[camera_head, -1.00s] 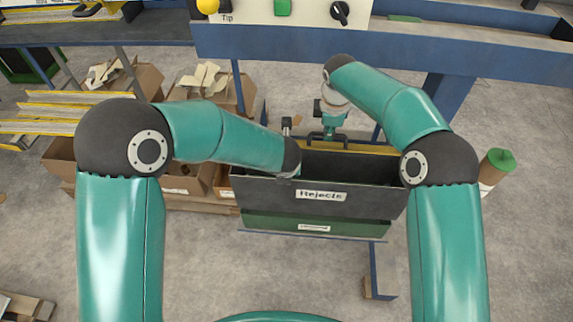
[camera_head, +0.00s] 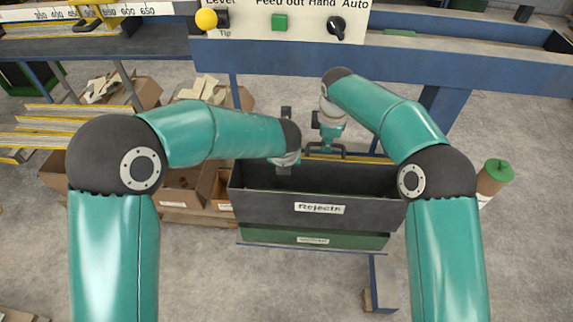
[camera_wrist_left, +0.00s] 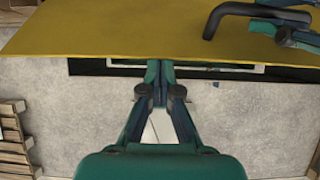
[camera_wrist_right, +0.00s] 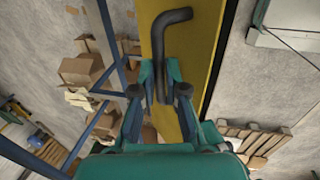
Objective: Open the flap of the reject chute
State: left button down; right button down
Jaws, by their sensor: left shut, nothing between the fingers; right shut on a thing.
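The reject chute is a long dark bin labelled "Rejects" (camera_head: 345,210), with a yellow flap (camera_head: 350,158) along its far side. The flap spans the top of the left wrist view (camera_wrist_left: 120,35) and runs through the right wrist view (camera_wrist_right: 202,60). A black bent handle (camera_wrist_right: 170,38) is on the flap. My right gripper (camera_wrist_right: 160,85) is shut on this handle, also seen in the left wrist view (camera_wrist_left: 235,12). My left gripper (camera_wrist_left: 163,95) is shut and empty by the flap's lower edge; contact is unclear. The flap's exact angle is hard to tell.
A blue machine frame with a control panel (camera_head: 300,25) stands behind the chute. Cardboard boxes (camera_head: 185,185) and yellow-edged boards (camera_head: 45,125) lie to the left. A green-topped cylinder (camera_head: 495,175) stands at right.

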pick_arm(q)
jog(key=shift+w+r, duration=0.25)
jog(key=shift+w, duration=0.1)
pick_arm(e)
jog(key=shift+s+f, duration=0.4)
jog(key=shift+f, duration=0.2)
jog(key=c, duration=1.3)
grip_release()
jog(key=shift+g, duration=0.3)
pick_arm(q)
jog(key=shift+w, duration=0.15)
pick_arm(e)
jog(key=shift+o, duration=0.5)
jog(key=shift+w, duration=0.15)
pick_arm(q)
jog(key=shift+f, duration=0.15)
pick_arm(e)
jog(key=shift+w+r, duration=0.1)
